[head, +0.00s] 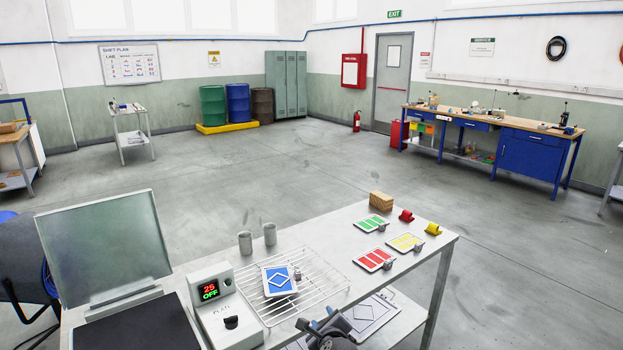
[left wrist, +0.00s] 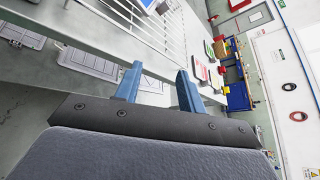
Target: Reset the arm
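My left gripper (head: 326,330) is at the bottom of the head view, by the near edge of the white table (head: 340,222). In the left wrist view its two blue fingers (left wrist: 158,84) stand apart with nothing between them. The gripper is open and empty, clear of the things on the tabletop. My right gripper is in neither view. A blue card with a white diamond (head: 279,281) lies on a wire rack (head: 322,272), with a small grey piece (head: 297,273) at its edge.
A control box (head: 223,305) reads 25 OFF beside an open-lidded plate (head: 105,245). Green (head: 372,222), red (head: 374,259) and yellow (head: 404,242) cards lie on the right, near a brown block (head: 381,201). A lower shelf (head: 396,328) holds flat trays.

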